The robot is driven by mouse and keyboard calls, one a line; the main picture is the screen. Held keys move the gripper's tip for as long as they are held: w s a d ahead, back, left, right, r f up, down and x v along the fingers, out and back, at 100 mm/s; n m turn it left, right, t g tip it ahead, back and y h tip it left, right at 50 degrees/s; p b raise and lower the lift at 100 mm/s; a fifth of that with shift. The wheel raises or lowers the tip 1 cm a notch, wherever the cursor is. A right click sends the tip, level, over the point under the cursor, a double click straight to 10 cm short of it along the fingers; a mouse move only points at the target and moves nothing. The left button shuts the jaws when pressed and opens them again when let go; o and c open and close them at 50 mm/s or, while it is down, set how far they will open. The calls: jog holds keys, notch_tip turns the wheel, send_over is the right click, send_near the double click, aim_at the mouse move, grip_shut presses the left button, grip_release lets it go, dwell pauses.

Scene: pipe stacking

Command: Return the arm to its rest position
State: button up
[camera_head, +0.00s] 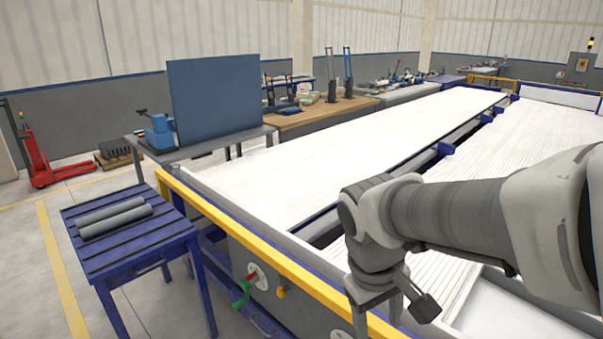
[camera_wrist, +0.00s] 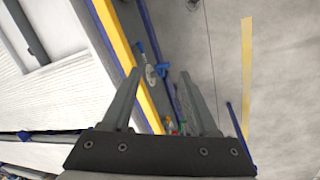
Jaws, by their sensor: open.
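My gripper (camera_head: 376,316) hangs at the end of my arm, at the lower middle of the head view, in front of the yellow rail. In the wrist view my gripper (camera_wrist: 160,95) has its two fingers spread apart with nothing between them. Two grey pipes (camera_head: 113,216) lie side by side on the slatted blue table (camera_head: 97,256) at the left. The gripper is well to the right of the pipes and apart from them. The fingertips are cut off by the lower edge of the head view.
A long machine bed with a white ribbed surface (camera_head: 350,135) fills the middle and right. A yellow rail (camera_head: 255,250) runs along its near edge, with a green handle (camera_head: 241,293) below. A red pallet jack (camera_head: 42,160) stands far left. Floor is clear left of the blue table.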

jog(key=s+d+r+m+t+y+p, duration=0.2)
jog(key=s+r, duration=0.4)
jog(key=r, duration=0.3)
jog(key=m+t+p, duration=0.1)
jog(key=m+t, duration=0.1)
jog(key=shift+r+m+t, duration=0.3)
jog(key=shift+r, duration=0.1)
jog(key=shift+d, duration=0.15)
